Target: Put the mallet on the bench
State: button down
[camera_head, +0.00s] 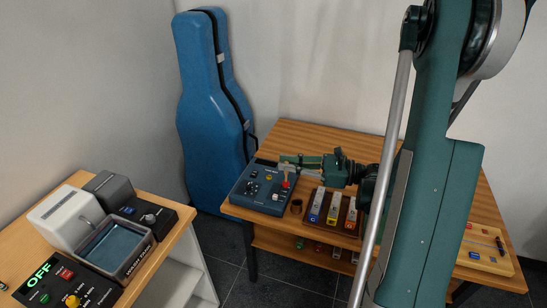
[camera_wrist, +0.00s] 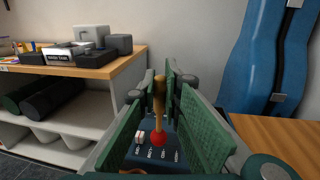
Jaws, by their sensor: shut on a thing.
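The mallet (camera_wrist: 158,112) has a wooden handle and a red ball head, which points down in the wrist view. My gripper (camera_wrist: 160,85) is shut on its handle, with a green finger on each side. In the head view the mallet (camera_head: 285,183) hangs from my gripper (camera_head: 287,166), in front of or over a blue control box (camera_head: 251,194). I cannot tell whether its head touches the box. A striped wooden table (camera_head: 312,133) bears the box. A light wooden bench-like unit (camera_head: 160,258) stands at the left; I cannot tell which one the task calls the bench.
Lettered chime bars (camera_head: 333,208) and a small brown cup (camera_head: 296,206) stand right of the box. The left unit carries a water tank (camera_head: 125,268) and several devices. A blue instrument case (camera_head: 207,120) stands behind. My arm hides the table's middle.

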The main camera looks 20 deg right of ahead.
jog(key=shift+n+g+y, duration=0.5)
jog(key=shift+n+g, duration=0.1)
jog(key=shift+g, duration=0.2)
jog(key=s, duration=0.2)
jog(key=s+d, duration=0.2)
jog(key=s, duration=0.1)
jog(key=shift+s, duration=0.3)
jog(key=shift+a+f, duration=0.1)
jog(key=shift+f, duration=0.15)
notch_tip(320, 180, down, 6)
jog(key=b, duration=0.3)
jog(key=shift+f, duration=0.2)
jog(key=shift+f+b, duration=0.35)
jog(key=shift+b, duration=0.1)
jog(key=c, duration=2.4)
grip_release()
jog(key=shift+v, duration=3.75)
